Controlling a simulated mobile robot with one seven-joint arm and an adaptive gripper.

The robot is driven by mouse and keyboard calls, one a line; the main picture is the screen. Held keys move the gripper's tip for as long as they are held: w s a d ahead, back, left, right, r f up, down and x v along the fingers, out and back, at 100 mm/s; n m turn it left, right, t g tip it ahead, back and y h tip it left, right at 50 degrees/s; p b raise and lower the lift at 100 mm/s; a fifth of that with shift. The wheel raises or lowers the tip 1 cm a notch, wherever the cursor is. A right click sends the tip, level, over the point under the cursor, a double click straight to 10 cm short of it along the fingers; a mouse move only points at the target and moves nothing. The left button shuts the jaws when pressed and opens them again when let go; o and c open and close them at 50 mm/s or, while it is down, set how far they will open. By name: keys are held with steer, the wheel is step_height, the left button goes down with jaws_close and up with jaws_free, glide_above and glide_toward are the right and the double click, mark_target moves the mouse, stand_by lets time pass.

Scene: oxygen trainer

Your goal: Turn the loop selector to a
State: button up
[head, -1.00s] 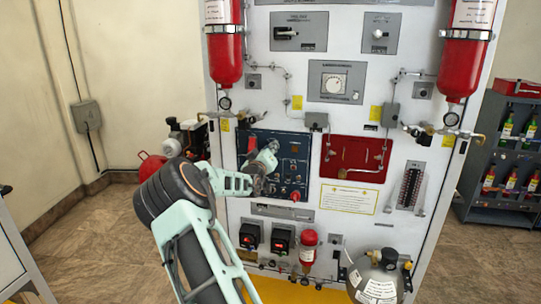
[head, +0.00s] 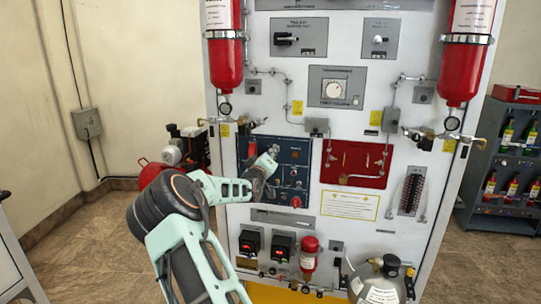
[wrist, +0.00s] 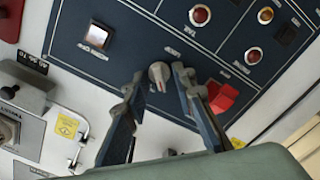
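A small grey rotary knob (wrist: 159,76) with a reddish pointer mark sits on the dark blue panel (wrist: 120,58). It appears to be the loop selector, but its label is too blurred to read. My gripper (wrist: 157,84) is open, with one fingertip on either side of the knob. A gap shows at the left finger; the right finger is very close, and I cannot tell whether it touches. In the head view my gripper (head: 268,161) is in front of the blue panel (head: 295,154) and hides part of it, including the knob.
A red switch cover (wrist: 224,97) is just right of my right finger. A lit square switch (wrist: 97,36) and round red lamps (wrist: 201,15) share the panel. A red panel (head: 352,160) is to the right in the head view.

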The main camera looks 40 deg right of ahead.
steer(key=shift+a, duration=0.1)
steer(key=v, duration=1.2)
steer(key=shift+s, duration=0.1)
stand_by(0.3)
